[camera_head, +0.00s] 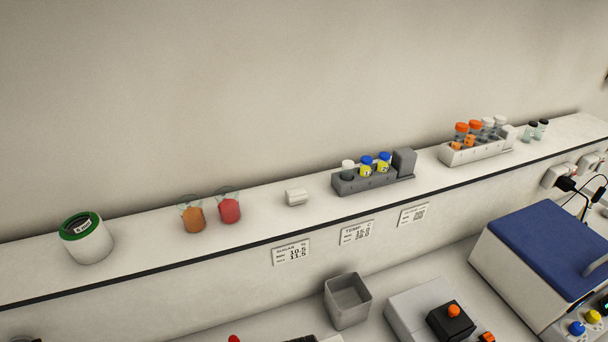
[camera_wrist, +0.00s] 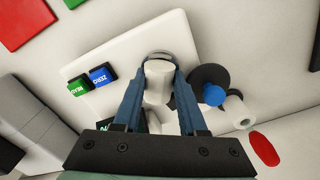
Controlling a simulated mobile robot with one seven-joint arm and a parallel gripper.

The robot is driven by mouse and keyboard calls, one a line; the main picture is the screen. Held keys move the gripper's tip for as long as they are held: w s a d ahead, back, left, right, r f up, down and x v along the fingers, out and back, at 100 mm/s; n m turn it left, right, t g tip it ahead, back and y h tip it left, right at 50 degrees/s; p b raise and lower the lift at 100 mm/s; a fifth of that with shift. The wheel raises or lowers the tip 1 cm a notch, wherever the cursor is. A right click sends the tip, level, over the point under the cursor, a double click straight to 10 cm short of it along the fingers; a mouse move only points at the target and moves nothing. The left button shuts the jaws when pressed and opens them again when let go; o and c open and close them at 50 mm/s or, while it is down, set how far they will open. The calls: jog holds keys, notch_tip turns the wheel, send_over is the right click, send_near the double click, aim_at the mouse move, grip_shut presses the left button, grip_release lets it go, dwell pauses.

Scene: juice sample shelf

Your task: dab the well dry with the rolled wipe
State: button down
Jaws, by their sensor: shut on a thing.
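In the wrist view my gripper (camera_wrist: 158,76) is shut on the white rolled wipe (camera_wrist: 158,92), one blue finger on each side. The wipe's far end is at a round, shiny-rimmed well (camera_wrist: 160,54) in a white instrument (camera_wrist: 124,45). The wipe hides most of the well's inside, so I cannot tell how deep the wipe sits or whether the well is wet. The instrument has a green button (camera_wrist: 78,87) and a blue button (camera_wrist: 102,75) to the left of the well. My gripper is not in the head view.
A red oval (camera_wrist: 264,149) lies beyond. In the head view, the shelf bears a green-rimmed tub (camera_head: 86,242), orange and red jars, and tube racks.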

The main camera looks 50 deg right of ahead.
jog(key=shift+w, duration=0.2)
jog(key=shift+s+a+p, duration=0.2)
jog(key=shift+s+p, duration=0.1)
jog(key=shift+p, duration=0.05)
jog(key=shift+s+a+p, duration=0.25)
jog(key=shift+s+p, duration=0.05)
jog(key=shift+s, duration=0.1)
jog(key=shift+w+d+f, duration=0.15)
jog(key=shift+w, duration=0.15)
dwell(0.3)
